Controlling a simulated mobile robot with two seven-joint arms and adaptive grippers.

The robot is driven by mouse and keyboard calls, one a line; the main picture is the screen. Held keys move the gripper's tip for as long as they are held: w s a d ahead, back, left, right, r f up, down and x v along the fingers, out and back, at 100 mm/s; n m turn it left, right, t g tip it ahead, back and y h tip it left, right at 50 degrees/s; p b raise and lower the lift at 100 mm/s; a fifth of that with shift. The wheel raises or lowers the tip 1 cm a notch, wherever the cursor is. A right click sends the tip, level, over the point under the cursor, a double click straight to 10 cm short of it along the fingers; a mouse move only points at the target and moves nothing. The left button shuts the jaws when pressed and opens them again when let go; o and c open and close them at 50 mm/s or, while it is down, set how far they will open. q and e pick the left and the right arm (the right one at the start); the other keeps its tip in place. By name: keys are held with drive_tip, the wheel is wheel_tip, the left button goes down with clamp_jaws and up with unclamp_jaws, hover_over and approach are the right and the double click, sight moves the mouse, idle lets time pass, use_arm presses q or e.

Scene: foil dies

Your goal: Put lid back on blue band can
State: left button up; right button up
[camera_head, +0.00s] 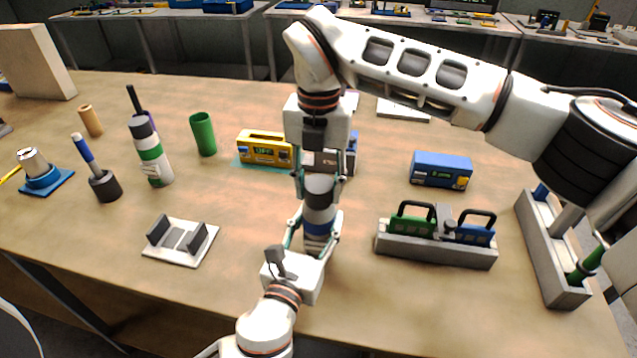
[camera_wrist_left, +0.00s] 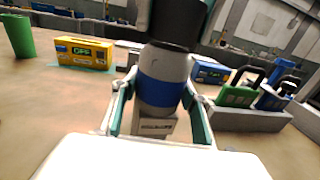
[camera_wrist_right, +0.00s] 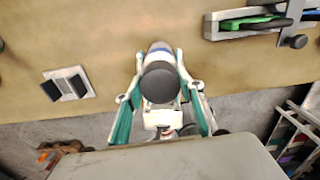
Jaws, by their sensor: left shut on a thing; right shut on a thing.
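The blue band can (camera_head: 318,226) is held off the front of the table in my left gripper (camera_head: 316,240), whose fingers press its sides. In the left wrist view the can's blue band (camera_wrist_left: 162,93) sits between the two fingers. The dark lid (camera_head: 320,184) is at the can's top, in my right gripper (camera_head: 318,190), which reaches down from above. In the right wrist view the lid (camera_wrist_right: 160,82) lies between the fingers and hides most of the can. Lid and can look touching and roughly in line; whether it is fully seated I cannot tell.
A green-banded bottle (camera_head: 150,152) and green cup (camera_head: 203,134) stand left. A yellow device (camera_head: 264,150) is behind, a blue box (camera_head: 441,170) right. A grey holder with green and blue handled pieces (camera_head: 436,250) is close right; a white stand (camera_head: 180,257) is left. Bare table lies between.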

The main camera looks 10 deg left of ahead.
drive_tip(key=shift+f, duration=0.3)
drive_tip(key=o, duration=0.8)
drive_tip(key=shift+o, duration=0.2)
wheel_tip(320, 180, up, 12)
use_arm(q)
drive_tip(key=o, duration=1.7)
